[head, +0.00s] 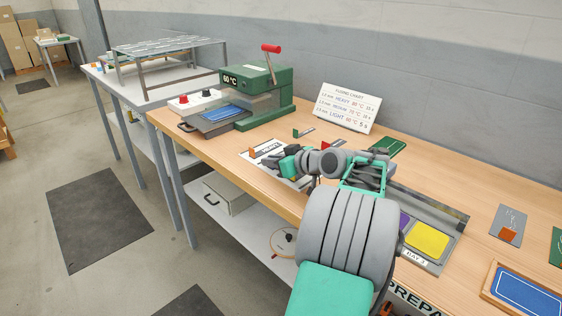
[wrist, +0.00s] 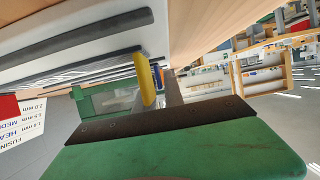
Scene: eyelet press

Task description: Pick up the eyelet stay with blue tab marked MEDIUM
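My gripper (head: 288,163) reaches low over the white sheet on the bench in the head view, pointing left. Its fingertips are small there, so I cannot tell whether they are open or shut. In the wrist view, a large green part with a dark edge (wrist: 165,120) fills the bottom. A small blue piece (wrist: 161,75), perhaps the blue tab, shows beyond that edge, behind a yellow tab (wrist: 147,82). I cannot read MEDIUM on it. In the head view the blue-tab stay is not visible; my arm may hide it. An orange tab (head: 252,152) stands on the sheet.
The green press (head: 262,95) stands behind to the left. The fusing chart (head: 348,108) is at the back. A stay with a green tab (head: 304,132) lies between them. A tray with a yellow pad (head: 428,240) is right of my arm. A white sheet (head: 262,146) reads HEAVY.

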